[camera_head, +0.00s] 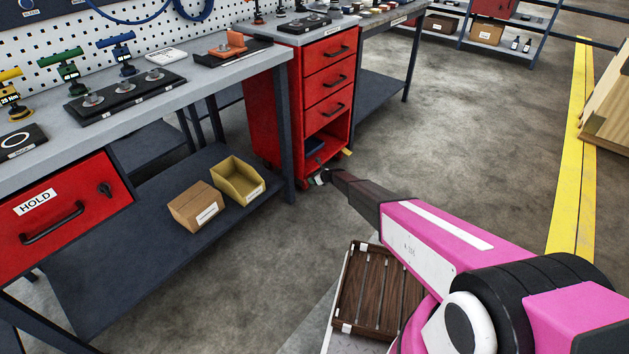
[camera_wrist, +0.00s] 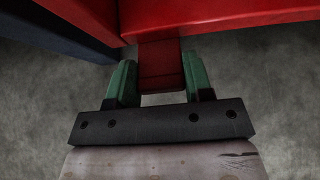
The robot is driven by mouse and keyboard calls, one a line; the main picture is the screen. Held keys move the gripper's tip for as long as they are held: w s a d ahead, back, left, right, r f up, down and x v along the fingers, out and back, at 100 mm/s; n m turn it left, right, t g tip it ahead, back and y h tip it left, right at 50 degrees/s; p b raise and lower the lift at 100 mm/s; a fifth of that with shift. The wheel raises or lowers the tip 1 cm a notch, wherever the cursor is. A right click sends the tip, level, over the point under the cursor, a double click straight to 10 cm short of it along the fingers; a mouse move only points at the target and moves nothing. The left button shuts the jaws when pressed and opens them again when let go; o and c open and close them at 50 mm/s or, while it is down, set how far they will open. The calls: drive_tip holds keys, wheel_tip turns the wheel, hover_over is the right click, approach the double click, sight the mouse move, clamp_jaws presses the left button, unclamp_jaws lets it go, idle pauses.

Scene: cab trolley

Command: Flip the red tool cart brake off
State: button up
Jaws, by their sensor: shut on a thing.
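The red tool cart (camera_head: 327,85) stands between the workbenches, with drawers above an open bottom shelf. My gripper (camera_head: 322,177) is low at its front bottom corner, small and partly hidden by my arm. In the wrist view my gripper (camera_wrist: 158,68) has its two green fingers on either side of a red tab (camera_wrist: 160,62) under the cart's red edge (camera_wrist: 225,15). The fingers are shut on this tab, which appears to be the brake lever. Its tilt cannot be told. A small yellow piece (camera_head: 347,152) shows by the cart's lower right corner.
A dark bench leg (camera_head: 288,130) stands just left of the cart. A cardboard box (camera_head: 196,205) and a yellow bin (camera_head: 238,180) sit on the bench's lower shelf. The floor (camera_head: 460,130) right of the cart is clear, up to a yellow line (camera_head: 572,170).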

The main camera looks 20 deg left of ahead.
drive_tip(key=shift+r, duration=0.1)
idle(0.3)
drive_tip(key=o, duration=1.3)
drive_tip(key=v, duration=1)
drive_tip(key=shift+s+d+r, duration=0.15)
drive_tip(key=shift+d+r, duration=0.1)
drive_tip(key=s+d+r+n+g+h, duration=0.1)
drive_tip(key=s+d+r+n+h, duration=0.2)
drive_tip(key=s+d+r+n, duration=0.4)
drive_tip(key=s+d+r+n+g+h, duration=0.1)
drive_tip(key=s+d+r+n+h, duration=0.2)
drive_tip(key=s+d+r+n, duration=0.5)
drive_tip(key=s+d+r+n+g+h, duration=0.2)
drive_tip(key=s+d+r+n+h, duration=0.2)
drive_tip(key=s+d+r, duration=1.7)
drive_tip(key=shift+s+d+r+n, duration=0.1)
drive_tip(key=shift+s+d+n, duration=0.4)
drive_tip(key=shift+d, duration=1.3)
drive_tip(key=shift+s+d+r+n, duration=0.2)
drive_tip(key=shift+d+n, duration=0.45)
drive_tip(key=shift+d, duration=1.1)
drive_tip(key=shift+s+d+f+n, duration=0.1)
drive_tip(key=shift+s+d+n, duration=0.4)
drive_tip(key=shift+d, duration=1.3)
